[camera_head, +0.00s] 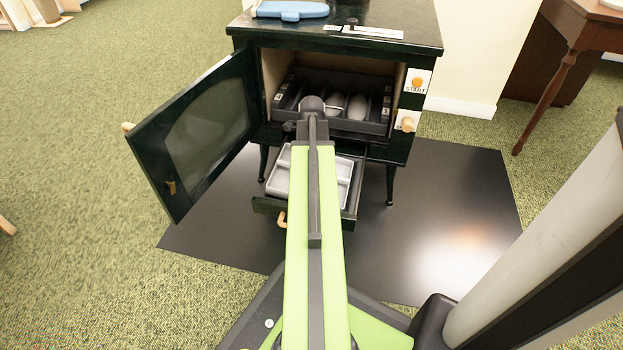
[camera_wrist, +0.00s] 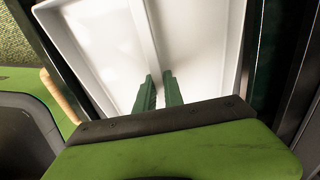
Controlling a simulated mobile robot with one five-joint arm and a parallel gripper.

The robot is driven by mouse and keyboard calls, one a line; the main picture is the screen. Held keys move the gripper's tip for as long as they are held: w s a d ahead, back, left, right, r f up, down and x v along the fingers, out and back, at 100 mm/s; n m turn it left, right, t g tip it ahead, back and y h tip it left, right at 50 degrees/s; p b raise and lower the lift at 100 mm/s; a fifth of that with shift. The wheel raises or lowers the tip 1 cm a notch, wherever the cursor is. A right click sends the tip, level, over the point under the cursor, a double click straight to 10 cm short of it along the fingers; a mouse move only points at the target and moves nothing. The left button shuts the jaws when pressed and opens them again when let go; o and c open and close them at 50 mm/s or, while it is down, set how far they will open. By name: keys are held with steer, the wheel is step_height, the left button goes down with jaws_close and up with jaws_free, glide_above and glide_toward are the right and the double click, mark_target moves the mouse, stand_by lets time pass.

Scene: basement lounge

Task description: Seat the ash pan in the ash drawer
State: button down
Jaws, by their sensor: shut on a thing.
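The ash pan (camera_head: 280,178) is a pale grey, shallow tray with raised dividers. In the head view it lies in or just over the pulled-out ash drawer (camera_head: 267,205) under the dark green stove. My arm covers part of both. In the wrist view the pan (camera_wrist: 100,35) fills the middle, with the dark drawer wall (camera_wrist: 282,50) along its right. My gripper (camera_wrist: 159,85) is shut on the pan's central divider, one green finger on each side. The head view hides my fingertips. I cannot tell whether the pan rests flat on the drawer floor.
The stove door (camera_head: 200,125) stands open at left. Inside the stove, a dark rack (camera_head: 290,95) holds grey rounded pieces. A blue object (camera_head: 290,9) lies on the stove top. A black floor mat (camera_head: 450,190) lies below. A brown table (camera_head: 560,40) stands at right.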

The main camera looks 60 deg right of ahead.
stand_by(0.4)
steer(key=shift+r+p, duration=0.6)
step_height(320, 180, up, 4)
steer(key=p, duration=0.4)
steer(key=shift+s, duration=0.1)
steer(key=s+d+r+p, duration=0.4)
steer(key=s+r+p, duration=0.6)
steer(key=s, duration=0.1)
steer(key=shift+s+r+p, duration=0.2)
steer(key=shift+r+p, duration=0.2)
steer(key=shift+s, duration=0.15)
